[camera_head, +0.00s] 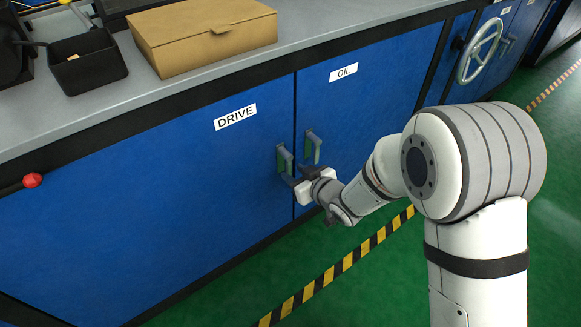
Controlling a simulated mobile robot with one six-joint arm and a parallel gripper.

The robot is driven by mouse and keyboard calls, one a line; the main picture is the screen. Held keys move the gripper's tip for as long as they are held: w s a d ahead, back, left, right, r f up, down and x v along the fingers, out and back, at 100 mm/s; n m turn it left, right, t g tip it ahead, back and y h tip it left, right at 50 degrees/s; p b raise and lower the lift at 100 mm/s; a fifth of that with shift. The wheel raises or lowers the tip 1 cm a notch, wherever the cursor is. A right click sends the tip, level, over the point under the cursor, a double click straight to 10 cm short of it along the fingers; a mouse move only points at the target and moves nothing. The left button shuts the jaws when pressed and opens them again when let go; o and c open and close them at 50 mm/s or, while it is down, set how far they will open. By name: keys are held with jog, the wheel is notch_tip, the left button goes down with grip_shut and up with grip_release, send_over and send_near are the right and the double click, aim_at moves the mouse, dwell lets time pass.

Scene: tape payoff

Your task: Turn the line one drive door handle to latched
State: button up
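The blue drive door (170,190) carries a white DRIVE label (235,117) and is closed. Its grey handle (284,160) hangs roughly vertical near the door's right edge, with a small green area showing beside it. My gripper (297,178) is at the lower end of this handle, its dark fingers pointing toward the door. I cannot tell whether the fingers touch the handle or how far apart they are. The handle's lower end is partly hidden by the gripper.
The blue oil door (365,100) is just right, with a similar grey handle (313,147) close to my gripper. A handwheel (480,50) sticks out farther right. A red knob (32,180) is at the left. A cardboard box (200,35) and black bin (88,62) stand on the countertop.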

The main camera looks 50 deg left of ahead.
jog(key=p+v, duration=0.1)
jog(key=v, duration=0.5)
jog(key=shift+w+r, duration=0.1)
jog(key=shift+w, duration=0.05)
jog(key=w+d+r+m+t+h+p, duration=0.45)
jog(key=w+d+r+p, duration=0.45)
jog(key=w+d+r, duration=0.3)
jog(key=w+d+r+m+t+h+p, duration=0.1)
jog(key=w+d+r+m+h+p, duration=0.15)
jog(key=d+r+p, duration=0.45)
jog(key=w+d+r+m+t+h+p, duration=0.2)
jog(key=w+d+r+h, duration=0.15)
jog(key=d+r, duration=0.7)
jog(key=s+d+r+m+g+h+p, duration=0.1)
jog(key=d+r+m+p, duration=0.15)
jog(key=d, duration=0.35)
jog(key=s+d+r+m+p, duration=0.1)
jog(key=d+r+p, duration=0.1)
jog(key=d+r, duration=0.25)
jog(key=s+d+r+m+g+h+p, duration=0.2)
jog(key=s+d+r+m+g+p, duration=0.2)
jog(key=s+d+r+p, duration=0.6)
jog(key=s+d+r+m, duration=0.1)
jog(key=s+d, duration=0.3)
jog(key=shift+s+r, duration=0.2)
jog(key=shift+r, duration=0.2)
